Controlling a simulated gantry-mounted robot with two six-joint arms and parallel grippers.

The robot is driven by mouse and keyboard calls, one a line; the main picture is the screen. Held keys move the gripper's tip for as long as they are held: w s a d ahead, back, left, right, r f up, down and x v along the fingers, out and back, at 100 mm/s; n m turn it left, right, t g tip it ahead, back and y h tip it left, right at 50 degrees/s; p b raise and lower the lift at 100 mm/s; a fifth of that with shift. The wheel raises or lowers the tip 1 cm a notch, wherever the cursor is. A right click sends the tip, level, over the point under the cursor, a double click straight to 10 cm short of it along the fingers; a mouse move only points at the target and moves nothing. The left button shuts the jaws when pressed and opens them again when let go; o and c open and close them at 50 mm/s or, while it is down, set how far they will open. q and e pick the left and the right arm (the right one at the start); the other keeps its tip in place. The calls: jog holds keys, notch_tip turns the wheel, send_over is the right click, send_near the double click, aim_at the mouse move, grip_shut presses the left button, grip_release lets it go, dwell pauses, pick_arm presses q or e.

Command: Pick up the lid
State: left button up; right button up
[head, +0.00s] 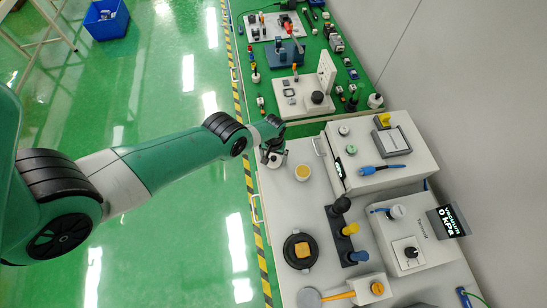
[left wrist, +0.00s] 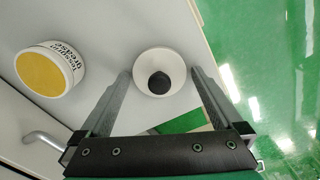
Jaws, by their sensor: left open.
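A pale round lid (left wrist: 143,84) with a dark ball knob (left wrist: 159,82) at its middle shows in the left wrist view. It appears to lie on the light bench top, between the fingertips as seen from the wrist. My left gripper (left wrist: 160,74) is open, one finger on each side of the lid in the picture; I cannot tell how far above it they are. In the head view my left gripper (head: 270,157) is over the bench's far left corner and largely hides the lid. My right gripper is not in view.
A grease jar with a yellow top (left wrist: 50,73) stands beside the lid; it also shows in the head view (head: 302,173). A dark round dish (head: 292,265) holding a yellow block, a stand with knobs (head: 343,247) and grey instruments (head: 407,170) stand nearer and right.

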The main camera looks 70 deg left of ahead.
pick_arm(q)
jog(key=c, duration=1.1)
jog(key=shift+r, duration=0.1)
